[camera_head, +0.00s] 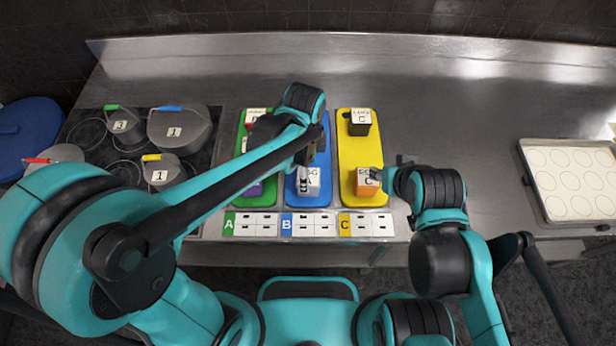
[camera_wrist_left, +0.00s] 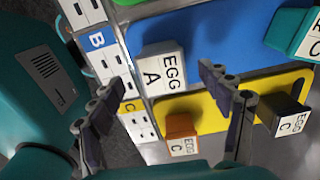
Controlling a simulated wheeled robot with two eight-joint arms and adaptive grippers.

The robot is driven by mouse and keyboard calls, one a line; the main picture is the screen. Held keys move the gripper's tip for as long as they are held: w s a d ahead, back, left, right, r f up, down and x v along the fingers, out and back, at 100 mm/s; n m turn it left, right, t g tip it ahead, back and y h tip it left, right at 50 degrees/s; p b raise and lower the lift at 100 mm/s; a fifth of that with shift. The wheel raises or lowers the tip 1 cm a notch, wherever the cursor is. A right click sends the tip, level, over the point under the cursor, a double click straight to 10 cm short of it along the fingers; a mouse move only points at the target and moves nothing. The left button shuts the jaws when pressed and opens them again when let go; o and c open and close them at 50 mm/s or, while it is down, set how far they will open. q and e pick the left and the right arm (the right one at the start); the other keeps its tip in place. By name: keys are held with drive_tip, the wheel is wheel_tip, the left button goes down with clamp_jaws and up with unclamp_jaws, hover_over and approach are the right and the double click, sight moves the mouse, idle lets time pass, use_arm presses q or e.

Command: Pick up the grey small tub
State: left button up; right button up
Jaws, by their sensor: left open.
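The grey small tub (camera_head: 312,181), light grey with an "EGG A" label, stands on the near part of the blue board (camera_head: 291,192). It also shows in the left wrist view (camera_wrist_left: 163,66), with its label in view. My left gripper (camera_head: 304,178) is open above the blue board by this tub. In the left wrist view, the left gripper's fingertips (camera_wrist_left: 162,76) are apart with the tub showing between them and nothing held. My right gripper (camera_head: 386,174) is low by the orange tub (camera_head: 367,185) on the yellow board; its fingers are too small to read.
A black tub (camera_head: 360,123) stands on the far part of the yellow board (camera_head: 346,160). A teal tub (camera_wrist_left: 296,36) shows in the left wrist view. The green board (camera_head: 262,195) is partly hidden by my left arm. Pots stand left; a tray (camera_head: 528,165) lies right.

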use_arm(q)
drive_tip(key=f, duration=0.2)
drive_tip(key=f+b, duration=0.1)
drive_tip(key=d+f, duration=0.1)
drive_tip(key=f, duration=0.1)
drive_tip(key=shift+f+b, duration=0.3)
drive_tip(key=shift+b, duration=0.1)
drive_tip(key=shift+a, duration=0.1)
drive_tip(key=shift+c, duration=0.3)
drive_tip(key=c, duration=1.3)
